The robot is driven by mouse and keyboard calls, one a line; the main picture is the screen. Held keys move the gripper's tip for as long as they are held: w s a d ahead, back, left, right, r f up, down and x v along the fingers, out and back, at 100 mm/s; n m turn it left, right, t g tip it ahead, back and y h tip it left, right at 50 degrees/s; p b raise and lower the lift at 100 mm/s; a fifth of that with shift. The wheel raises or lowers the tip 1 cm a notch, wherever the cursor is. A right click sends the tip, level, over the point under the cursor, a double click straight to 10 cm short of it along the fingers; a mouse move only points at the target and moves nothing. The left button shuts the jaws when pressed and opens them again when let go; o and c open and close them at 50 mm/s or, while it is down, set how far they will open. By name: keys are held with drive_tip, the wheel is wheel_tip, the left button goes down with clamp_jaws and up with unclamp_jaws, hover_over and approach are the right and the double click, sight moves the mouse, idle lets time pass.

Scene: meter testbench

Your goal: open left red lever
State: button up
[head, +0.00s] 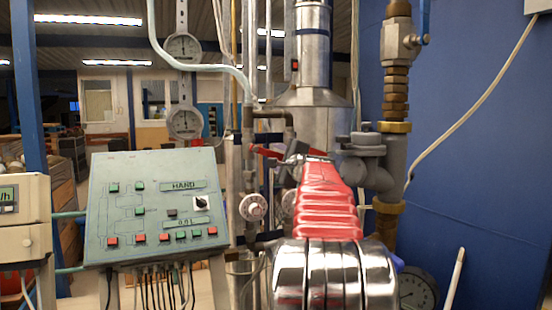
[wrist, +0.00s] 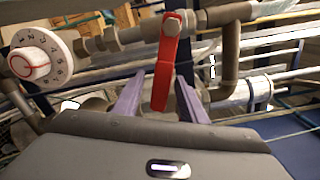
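A red lever (wrist: 167,62) hangs from a valve on a grey pipe in the wrist view, its handle pointing down and slightly left. My gripper (wrist: 160,97) has its two purple fingers apart, one on each side of the lever's lower end. A gap shows on both sides, wider on the left; I cannot tell how deep the lever sits between them. In the head view a red lever (head: 267,151) shows just left of my gripper (head: 290,155), partly hidden by it. My arm covers the pipework behind it.
A white dial knob (wrist: 35,62) sits left of the lever in the wrist view. A bent pipe (wrist: 232,50) runs down on its right. In the head view a control panel (head: 155,207) stands left and a brass-fitted pipe (head: 397,75) stands right.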

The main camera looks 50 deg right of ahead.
clamp_jaws()
idle(0.3)
